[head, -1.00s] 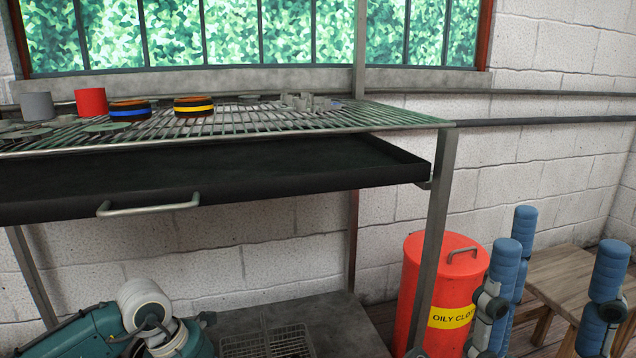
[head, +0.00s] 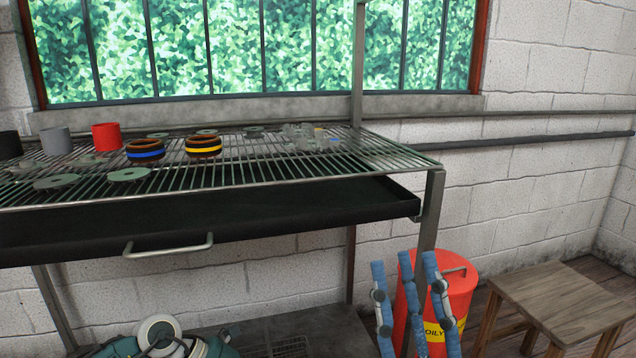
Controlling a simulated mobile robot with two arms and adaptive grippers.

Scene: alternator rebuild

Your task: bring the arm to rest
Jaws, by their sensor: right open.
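My right gripper (head: 404,268) shows at the lower right in the head view. Its blue-padded fingers point up, apart from each other, with nothing between them. It is open and empty. It stands in front of the red bin (head: 461,290) and hides part of it, near the right leg of the rack. The rest of my right arm is below the picture. My left gripper is not in view.
A wire rack (head: 290,172) holds a red cylinder (head: 106,137), a grey cylinder (head: 55,141), banded rings and flat discs. A black drawer (head: 290,217) with a handle hangs below. A teal and white machine (head: 158,336) is low left. A wooden stool (head: 556,297) stands right.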

